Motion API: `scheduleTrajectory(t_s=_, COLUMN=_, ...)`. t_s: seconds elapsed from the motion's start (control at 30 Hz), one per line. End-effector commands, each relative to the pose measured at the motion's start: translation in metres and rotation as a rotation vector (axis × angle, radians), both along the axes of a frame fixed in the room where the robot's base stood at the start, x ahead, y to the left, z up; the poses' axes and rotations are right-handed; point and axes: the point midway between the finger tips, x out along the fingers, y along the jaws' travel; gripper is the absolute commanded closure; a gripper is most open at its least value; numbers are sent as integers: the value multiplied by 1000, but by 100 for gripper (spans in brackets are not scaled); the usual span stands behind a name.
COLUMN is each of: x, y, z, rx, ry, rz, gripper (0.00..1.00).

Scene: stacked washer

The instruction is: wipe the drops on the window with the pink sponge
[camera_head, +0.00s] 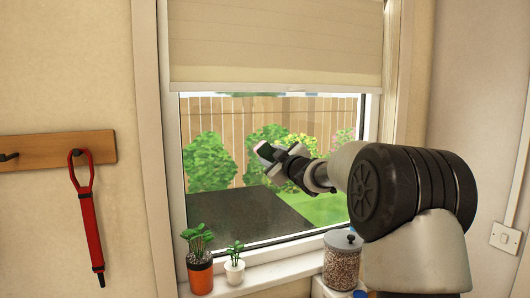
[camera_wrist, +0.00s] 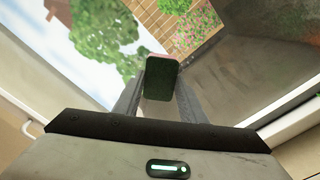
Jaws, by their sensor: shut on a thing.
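The window (camera_head: 335,118) has a white frame and looks out on a fence, bushes and a dark slab. I cannot make out drops on its glass. My gripper (camera_head: 272,153) is in front of the middle of the pane, pointing left. It is shut on the sponge (camera_head: 263,149), which shows a dark face and a pale edge. In the wrist view the sponge (camera_wrist: 161,76) sits between the fingers of my gripper (camera_wrist: 158,98). Its dark green face is toward the camera, with a thin pink edge on top. I cannot tell whether it touches the glass.
A beige blind (camera_head: 275,45) covers the window's upper part. On the sill stand a plant in an orange pot (camera_head: 200,277), a small plant in a white pot (camera_head: 234,271) and a lidded jar (camera_head: 341,264).

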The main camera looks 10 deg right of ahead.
Motion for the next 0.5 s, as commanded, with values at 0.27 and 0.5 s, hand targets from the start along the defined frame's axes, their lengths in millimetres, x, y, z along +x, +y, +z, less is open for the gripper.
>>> scheduleTrajectory(t_s=0.27, x=6, y=-23, z=1, rx=1, ry=1, rz=-7, gripper=80)
scheduleTrajectory(t_s=0.5, x=7, y=-34, z=2, rx=1, ry=5, rz=-9, gripper=80)
